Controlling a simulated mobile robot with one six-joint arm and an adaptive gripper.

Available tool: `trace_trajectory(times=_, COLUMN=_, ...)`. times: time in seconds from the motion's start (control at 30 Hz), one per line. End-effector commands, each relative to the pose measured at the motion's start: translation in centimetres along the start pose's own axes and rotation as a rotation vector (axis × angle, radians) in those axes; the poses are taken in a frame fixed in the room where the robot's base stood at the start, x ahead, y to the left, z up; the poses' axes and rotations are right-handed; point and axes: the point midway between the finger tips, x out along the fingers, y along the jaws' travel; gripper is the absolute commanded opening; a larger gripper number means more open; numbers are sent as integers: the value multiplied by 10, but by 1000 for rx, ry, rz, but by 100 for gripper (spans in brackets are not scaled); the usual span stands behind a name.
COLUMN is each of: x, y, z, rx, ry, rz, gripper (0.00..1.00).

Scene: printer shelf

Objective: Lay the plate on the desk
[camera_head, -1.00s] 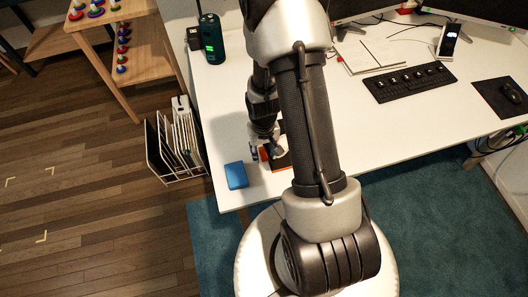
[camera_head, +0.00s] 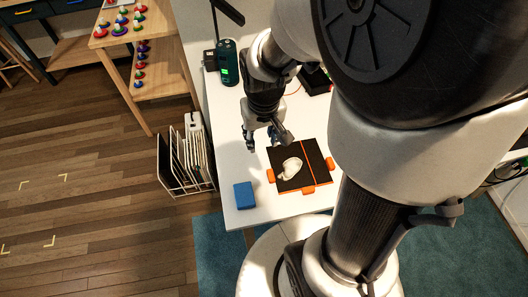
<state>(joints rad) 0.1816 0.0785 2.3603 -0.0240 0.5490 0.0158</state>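The black plate (camera_head: 313,158) with orange tabs and an orange line lies on the white desk (camera_head: 233,160) near its front left corner. It looks flat. A white curved printed piece (camera_head: 291,168) rests on its left half. My gripper (camera_head: 262,145) is just behind the plate's far left corner, pointing down. Its fingers are spread apart with nothing seen between them. It looks apart from the plate, though the exact gap is hard to tell. My arm hides the right part of the desk.
A blue block (camera_head: 244,195) sits left of the plate by the desk's front edge. A dark green cylinder (camera_head: 228,62) stands at the back left. A white wire rack (camera_head: 185,165) with panels stands on the floor beside the desk. A wooden shelf (camera_head: 155,70) holds several coloured pieces.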

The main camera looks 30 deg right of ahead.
Motion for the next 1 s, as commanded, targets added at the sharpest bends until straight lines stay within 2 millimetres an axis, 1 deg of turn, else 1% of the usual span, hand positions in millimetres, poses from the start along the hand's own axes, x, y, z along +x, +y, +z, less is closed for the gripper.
trace_trajectory(times=0.03, x=-27, y=-7, z=5, rx=-20, ry=39, rz=-4, gripper=38)
trace_trajectory(times=0.1, x=-56, y=-15, z=16, rx=-44, ry=75, rz=-11, gripper=38)
trace_trajectory(times=0.17, x=-79, y=-21, z=29, rx=-64, ry=106, rz=-17, gripper=38)
trace_trajectory(times=0.2, x=-93, y=-24, z=38, rx=-78, ry=127, rz=-21, gripper=38)
trace_trajectory(times=0.3, x=-122, y=-31, z=62, rx=-109, ry=174, rz=-34, gripper=38)
trace_trajectory(times=0.4, x=-141, y=-36, z=84, rx=-136, ry=211, rz=-45, gripper=38)
trace_trajectory(times=0.5, x=-152, y=-38, z=100, rx=-155, ry=237, rz=-54, gripper=38)
trace_trajectory(times=0.6, x=-158, y=-38, z=110, rx=-164, ry=250, rz=-59, gripper=38)
trace_trajectory(times=0.73, x=-159, y=-39, z=113, rx=-168, ry=255, rz=-60, gripper=38)
trace_trajectory(times=1.0, x=-159, y=-39, z=112, rx=-167, ry=254, rz=-60, gripper=38)
